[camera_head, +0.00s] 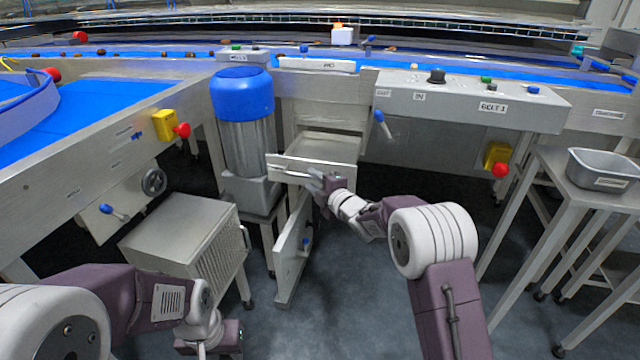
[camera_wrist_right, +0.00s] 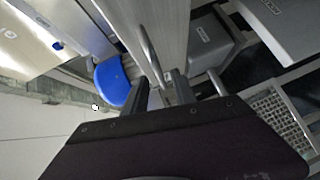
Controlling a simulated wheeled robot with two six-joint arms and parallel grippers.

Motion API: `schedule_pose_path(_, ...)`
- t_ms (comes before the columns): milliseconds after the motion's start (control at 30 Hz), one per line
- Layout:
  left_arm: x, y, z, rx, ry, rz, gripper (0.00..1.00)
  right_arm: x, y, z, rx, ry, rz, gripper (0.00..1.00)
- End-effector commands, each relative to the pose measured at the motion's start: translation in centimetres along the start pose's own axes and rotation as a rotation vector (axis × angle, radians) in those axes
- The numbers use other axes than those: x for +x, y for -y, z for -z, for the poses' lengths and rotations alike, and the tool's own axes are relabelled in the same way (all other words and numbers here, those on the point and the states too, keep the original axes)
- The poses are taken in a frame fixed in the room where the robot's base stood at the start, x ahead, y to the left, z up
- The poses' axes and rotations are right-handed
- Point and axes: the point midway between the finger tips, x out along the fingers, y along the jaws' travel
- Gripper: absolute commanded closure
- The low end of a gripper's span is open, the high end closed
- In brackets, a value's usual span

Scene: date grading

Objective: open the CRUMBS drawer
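A drawer with a pale metal front (camera_head: 340,173) stands out from the cabinet under the belt, and its top side (camera_head: 330,146) shows behind the front. I cannot read a CRUMBS label on it. My right gripper (camera_head: 318,180) is at this front. In the right wrist view, the fingers of my right gripper (camera_wrist_right: 162,82) are apart, with the bar handle (camera_wrist_right: 149,48) running between them. I see gaps beside the bar, so the fingers look open around it. My left gripper (camera_head: 212,343) is low at the bottom of the head view, its fingers unclear.
A table with a metal pan (camera_head: 605,168) is at right. Floor is clear in front.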

Motion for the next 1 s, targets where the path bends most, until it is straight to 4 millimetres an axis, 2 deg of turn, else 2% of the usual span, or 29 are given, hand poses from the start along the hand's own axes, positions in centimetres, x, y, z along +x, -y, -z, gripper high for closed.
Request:
schedule_pose_path(100,-0.9,0.0,0.1,0.000,0.000,0.000,0.64,-2.3,-0.3,0.0,0.000,0.002,0.002,0.67)
schedule_pose_path(300,-1.5,0.0,0.1,0.000,0.000,0.000,0.64,-4.6,-0.1,0.0,0.000,0.001,0.001,0.67)
schedule_pose_path(633,-1.5,0.0,0.1,0.000,0.000,0.000,0.64,-4.9,0.0,-0.1,0.000,0.001,0.000,0.67)
schedule_pose_path(700,-1.5,0.0,0.2,0.000,0.000,0.000,0.64,-5.1,-1.1,-0.1,-0.006,0.003,-0.017,0.67)
schedule_pose_path(767,-1.6,0.0,0.2,0.000,0.000,0.000,0.64,-5.6,-3.3,0.0,-0.019,0.005,-0.050,0.67)
schedule_pose_path(833,-1.9,0.0,0.2,0.000,0.000,0.000,0.64,-7.8,-6.8,0.0,-0.020,0.030,-0.092,0.67)
schedule_pose_path(867,-1.9,0.0,0.2,0.000,0.000,0.000,0.64,-9.2,-7.2,-0.6,0.006,0.072,-0.073,0.67)
schedule_pose_path(900,-2.0,0.0,0.2,0.000,0.000,0.000,0.64,-11.4,-6.4,-1.8,0.096,0.152,-0.015,0.67)
schedule_pose_path(967,-2.1,0.0,0.2,0.000,0.000,0.000,0.64,-14.8,-3.2,-3.5,0.291,0.284,0.101,0.67)
schedule_pose_path(1000,-2.1,0.0,0.2,0.000,0.000,0.000,0.64,-16.9,-0.9,-4.2,0.418,0.366,0.168,0.67)
